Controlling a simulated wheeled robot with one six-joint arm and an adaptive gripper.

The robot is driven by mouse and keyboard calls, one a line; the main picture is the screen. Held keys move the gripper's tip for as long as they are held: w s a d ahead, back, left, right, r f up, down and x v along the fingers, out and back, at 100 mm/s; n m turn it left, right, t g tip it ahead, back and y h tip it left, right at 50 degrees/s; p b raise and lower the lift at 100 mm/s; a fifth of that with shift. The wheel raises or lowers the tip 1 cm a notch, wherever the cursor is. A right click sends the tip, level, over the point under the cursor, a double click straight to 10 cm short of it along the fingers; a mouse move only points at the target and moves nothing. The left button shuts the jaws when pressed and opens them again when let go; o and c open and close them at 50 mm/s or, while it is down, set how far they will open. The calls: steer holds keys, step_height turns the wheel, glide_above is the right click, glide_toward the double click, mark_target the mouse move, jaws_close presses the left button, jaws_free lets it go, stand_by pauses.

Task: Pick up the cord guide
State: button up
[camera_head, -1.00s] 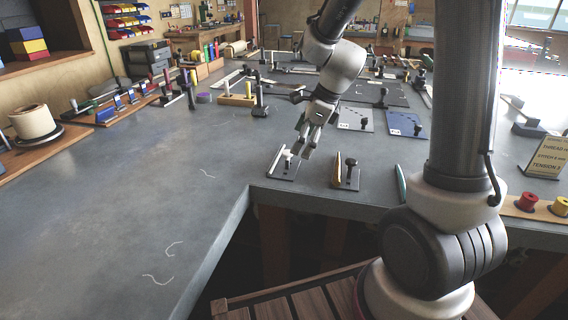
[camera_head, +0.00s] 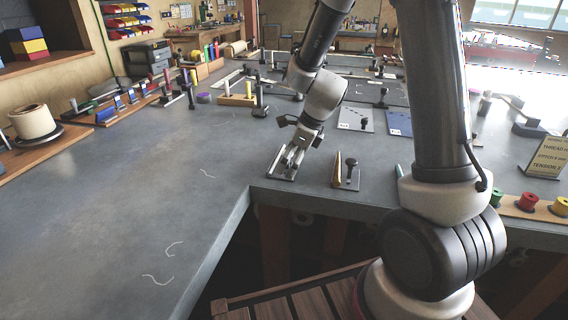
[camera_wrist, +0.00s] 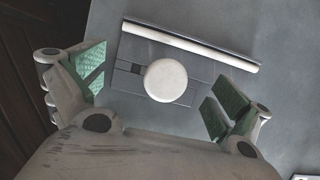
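A small dark grey plate (camera_wrist: 200,68) bears a white round-topped post (camera_wrist: 166,80) and a white rod (camera_wrist: 192,46) along one edge. It appears to be the cord guide. In the head view the plate (camera_head: 282,177) lies on the bench near its front edge, partly hidden by my gripper (camera_head: 290,160). My gripper (camera_wrist: 160,90) is open above the plate in the wrist view. Its green-padded fingers stand apart, one on each side of the post. I cannot see either finger touching the post.
Just right is another dark plate (camera_head: 352,185) with a black knob and a tan upright piece. A wooden block (camera_head: 237,100) with a yellow peg stands farther back left. The grey bench (camera_head: 150,200) is mostly clear on the left. A sign (camera_head: 547,157) and spools stand at right.

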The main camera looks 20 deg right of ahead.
steer(key=c, duration=1.4)
steer(key=shift+s, duration=0.2)
steer(key=c, duration=0.4)
